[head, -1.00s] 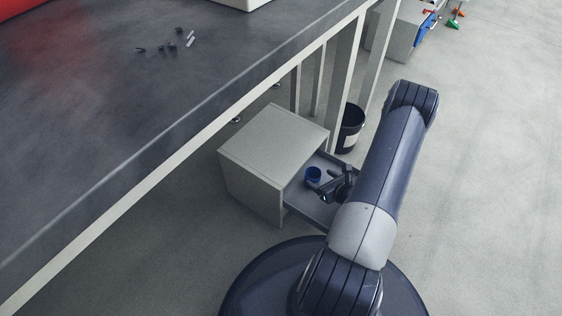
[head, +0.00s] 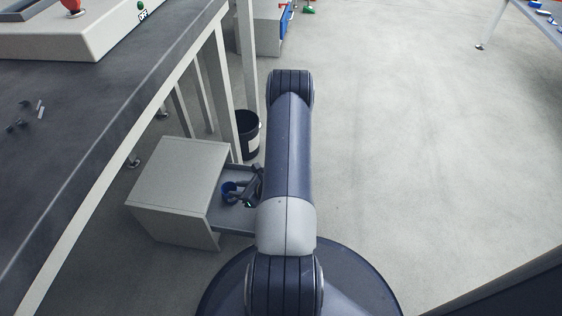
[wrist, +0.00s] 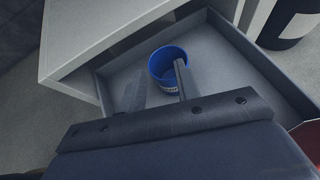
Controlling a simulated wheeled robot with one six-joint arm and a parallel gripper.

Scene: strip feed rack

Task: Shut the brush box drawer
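The brush box is a light grey cabinet (head: 178,180) on the floor beside the bench, and its drawer (head: 224,214) stands pulled out to the right. In the wrist view the open grey drawer (wrist: 218,55) holds a blue cup (wrist: 167,62). The cup (head: 229,190) also shows in the head view. My gripper (wrist: 160,85) is over the drawer with its two fingers apart and nothing held between them. One finger overlaps the cup in the picture; I cannot tell whether they touch. My arm hides part of the drawer's outer end in the head view.
A dark bin (head: 247,136) stands behind the drawer, near the bench legs. The bench (head: 75,120) runs along the left, with small dark parts on top. Open floor (head: 420,150) lies to the right.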

